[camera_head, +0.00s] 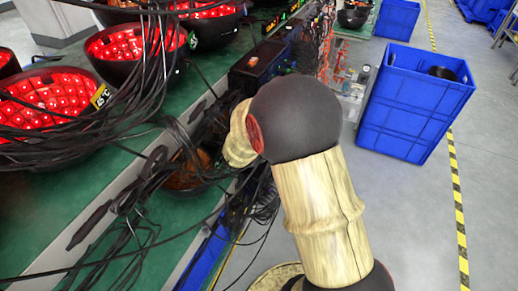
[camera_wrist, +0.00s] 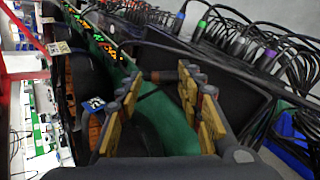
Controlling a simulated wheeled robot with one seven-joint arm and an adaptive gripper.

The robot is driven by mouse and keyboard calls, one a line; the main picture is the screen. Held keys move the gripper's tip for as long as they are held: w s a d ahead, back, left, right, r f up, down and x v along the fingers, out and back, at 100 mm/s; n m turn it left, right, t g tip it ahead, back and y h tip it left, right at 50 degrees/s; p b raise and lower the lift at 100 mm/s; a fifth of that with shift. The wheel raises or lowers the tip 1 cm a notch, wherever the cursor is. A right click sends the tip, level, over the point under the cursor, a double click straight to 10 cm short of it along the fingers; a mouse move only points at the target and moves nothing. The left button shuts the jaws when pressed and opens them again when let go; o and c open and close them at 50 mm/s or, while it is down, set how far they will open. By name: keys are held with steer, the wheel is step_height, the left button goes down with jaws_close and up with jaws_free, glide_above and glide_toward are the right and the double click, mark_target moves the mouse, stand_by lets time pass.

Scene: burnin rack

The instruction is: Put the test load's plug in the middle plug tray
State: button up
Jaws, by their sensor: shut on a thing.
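In the wrist view my gripper (camera_wrist: 160,90) has its two yellow-padded fingers apart, with a dark thing (camera_wrist: 154,76) between them. Its outline is too dark to make out, so I cannot tell whether it is the test load's plug. Black cable plugs with coloured bands (camera_wrist: 205,32) stand in rows at the upper right, beyond the gripper. I cannot tell which tray is the middle one. In the head view my wrist hides the gripper. An unlit, copper-coloured bowl lamp (camera_head: 186,170) sits on the green bench just left of my wrist, partly under cables.
Lit red bowl lamps (camera_head: 135,42) and tangled black cables (camera_head: 150,100) crowd the green bench (camera_head: 30,215) at left. A black box (camera_head: 255,62) stands behind my wrist. A blue crate (camera_head: 410,105) is on the floor at right. Clear grey floor lies at right, beside yellow-black tape (camera_head: 455,185).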

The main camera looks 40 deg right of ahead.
steer(key=shift+f, duration=0.2)
steer(key=o, duration=0.8)
steer(key=shift+o, duration=0.8)
steer(key=shift+a, duration=0.1)
steer(key=v, duration=1.2)
